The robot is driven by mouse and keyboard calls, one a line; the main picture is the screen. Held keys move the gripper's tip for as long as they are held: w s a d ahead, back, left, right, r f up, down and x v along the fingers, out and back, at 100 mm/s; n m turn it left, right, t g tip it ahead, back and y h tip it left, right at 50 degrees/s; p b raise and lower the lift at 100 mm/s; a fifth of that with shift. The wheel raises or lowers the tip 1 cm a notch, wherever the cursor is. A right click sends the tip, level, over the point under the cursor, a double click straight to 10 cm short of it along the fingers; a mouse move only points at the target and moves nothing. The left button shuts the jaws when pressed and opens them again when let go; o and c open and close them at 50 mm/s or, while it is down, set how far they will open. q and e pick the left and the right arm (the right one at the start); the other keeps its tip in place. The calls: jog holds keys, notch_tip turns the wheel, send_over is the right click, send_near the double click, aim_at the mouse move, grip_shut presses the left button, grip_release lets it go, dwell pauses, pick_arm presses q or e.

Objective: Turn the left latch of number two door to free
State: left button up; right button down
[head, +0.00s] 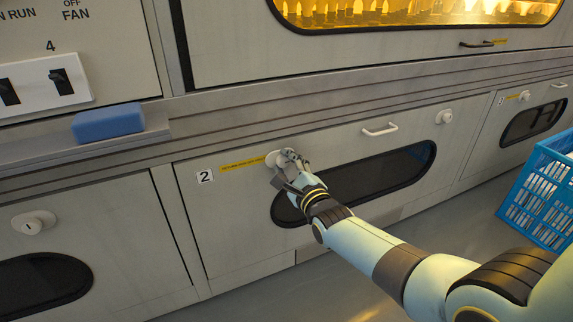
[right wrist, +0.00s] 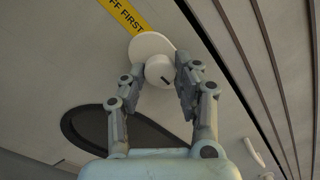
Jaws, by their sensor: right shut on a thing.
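The number two door (head: 235,225) is a grey panel with a "2" label at its upper left, a dark oval window and a white bar handle (head: 380,130). Its left latch (head: 273,158) is a round white knob beside the yellow strip, partly hidden by my gripper in the head view. My right gripper (head: 287,165) is at this latch. In the right wrist view, the latch knob (right wrist: 160,70) sits between the two fingers of the right gripper (right wrist: 161,82), which are shut on it. A dark mark on the knob points obliquely. The right latch (head: 444,117) is near the door's far end. My left gripper is not in view.
A blue sponge-like block (head: 108,122) lies on the ledge above the doors. A blue crate (head: 540,190) stands on the floor at the right. Door 3 (head: 530,120) is at the right, and another door (head: 90,235) is at the left.

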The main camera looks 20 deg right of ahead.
dwell(0.3)
jog(key=c, duration=1)
grip_release()
jog(key=shift+o, duration=0.2)
jog(key=shift+s, duration=0.1)
jog(key=s, duration=1.1)
jog(key=shift+s+d, duration=0.25)
jog(key=shift+s, duration=0.15)
